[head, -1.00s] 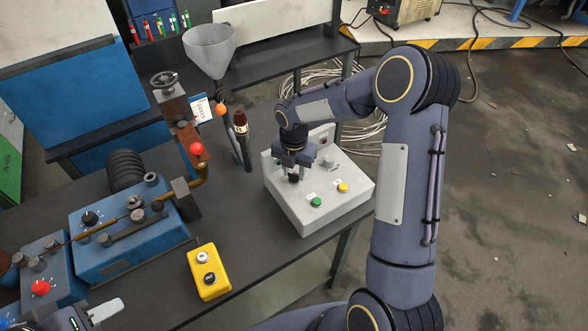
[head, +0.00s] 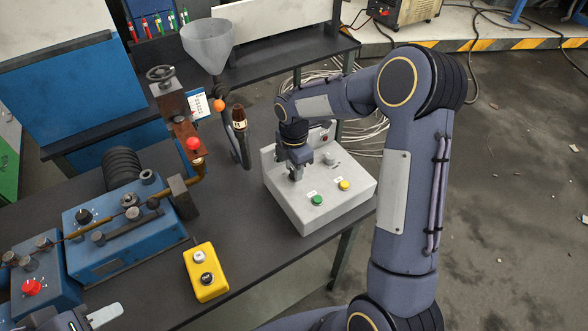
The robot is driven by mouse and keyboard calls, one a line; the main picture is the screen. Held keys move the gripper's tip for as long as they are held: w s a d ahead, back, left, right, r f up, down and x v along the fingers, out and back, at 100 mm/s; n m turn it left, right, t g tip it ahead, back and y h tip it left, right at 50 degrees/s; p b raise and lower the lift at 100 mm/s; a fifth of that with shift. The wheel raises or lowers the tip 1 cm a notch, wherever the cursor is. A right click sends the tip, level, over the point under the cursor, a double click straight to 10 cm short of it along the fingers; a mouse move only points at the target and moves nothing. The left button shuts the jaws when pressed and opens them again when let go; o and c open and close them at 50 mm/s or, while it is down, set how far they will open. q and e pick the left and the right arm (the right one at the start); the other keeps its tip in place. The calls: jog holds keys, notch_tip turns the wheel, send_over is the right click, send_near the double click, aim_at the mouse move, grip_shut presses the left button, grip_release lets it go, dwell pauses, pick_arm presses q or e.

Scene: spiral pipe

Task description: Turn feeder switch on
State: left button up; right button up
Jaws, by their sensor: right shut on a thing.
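A light grey control box (head: 330,208) stands on the dark bench, with a green button (head: 317,200), a yellow button (head: 344,185), a red round part (head: 325,138) and a grey knob (head: 329,158). My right gripper (head: 296,174) reaches down to the box's left part, at the place of a black switch knob. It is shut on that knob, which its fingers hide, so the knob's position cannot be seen. My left gripper (head: 103,315) shows only in part at the bottom left edge, away from the box; its jaw opening is unclear.
A yellow two-button box (head: 206,272) stands at the bench's front. A blue machine (head: 110,240) with rods and a red button is at left. A funnel (head: 207,47) and a lever with a red ball (head: 194,144) stand behind. Bare bench lies between.

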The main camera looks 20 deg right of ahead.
jog(key=m+b, duration=0.1)
jog(key=m, duration=0.2)
jog(key=shift+m, duration=0.3)
jog(key=shift+m+b, duration=0.4)
jog(key=shift+m, duration=1.1)
jog(key=o, duration=1)
notch_tip(320, 180, up, 7)
jog(key=shift+r, duration=0.45)
